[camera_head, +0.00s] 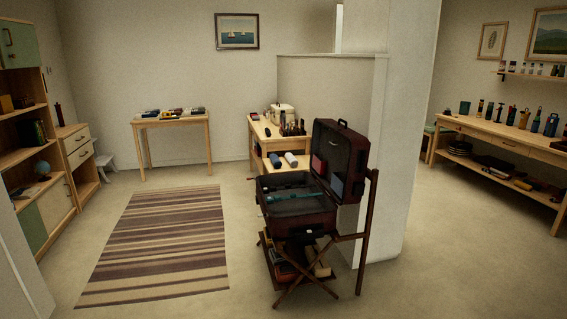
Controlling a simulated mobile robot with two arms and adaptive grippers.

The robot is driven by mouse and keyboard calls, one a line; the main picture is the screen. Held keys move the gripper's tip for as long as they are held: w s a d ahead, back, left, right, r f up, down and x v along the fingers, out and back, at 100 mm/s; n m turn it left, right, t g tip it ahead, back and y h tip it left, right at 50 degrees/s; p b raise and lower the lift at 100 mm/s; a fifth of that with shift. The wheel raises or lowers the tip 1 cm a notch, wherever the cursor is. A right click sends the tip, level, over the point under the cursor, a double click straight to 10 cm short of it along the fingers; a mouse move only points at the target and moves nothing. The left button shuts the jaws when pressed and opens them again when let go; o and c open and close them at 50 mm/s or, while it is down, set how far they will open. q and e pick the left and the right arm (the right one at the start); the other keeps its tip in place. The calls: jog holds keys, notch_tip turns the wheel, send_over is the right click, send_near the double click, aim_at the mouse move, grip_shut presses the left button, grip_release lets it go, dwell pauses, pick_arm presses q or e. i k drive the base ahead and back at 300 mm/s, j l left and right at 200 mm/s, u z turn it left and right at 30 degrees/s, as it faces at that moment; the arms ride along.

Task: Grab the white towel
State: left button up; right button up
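A small white roll (291,160), which looks like the white towel, lies on the low front part of a wooden table (254,134) near the middle of the camera_head view. A dark blue roll (275,160) lies just left of it. The white roll is small at this distance, and its near side is close behind the open suitcase. Neither of my grippers is in view.
An open dark red suitcase (297,222) stands on a folding wooden rack (361,236) in front of the table. A wall end (400,150) rises right of it. A striped rug (160,240) lies on open floor at left. A side table (171,121) stands at the back.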

aim_at(292, 159)
jog(key=i+j+u, duration=0.2)
jog(key=i+u, duration=0.2)
jog(key=i, duration=0.6)
jog(key=i+l+u, duration=0.1)
jog(key=i+u, duration=0.25)
jog(key=i, duration=0.7)
jog(key=i+j, duration=0.1)
jog(key=i, duration=0.5)
jog(key=i+j, duration=0.1)
jog(key=i, duration=0.5)
jog(key=i+j+z, duration=0.1)
jog(key=i, duration=0.5)
jog(key=i+j, duration=0.2)
jog(key=i, duration=0.4)
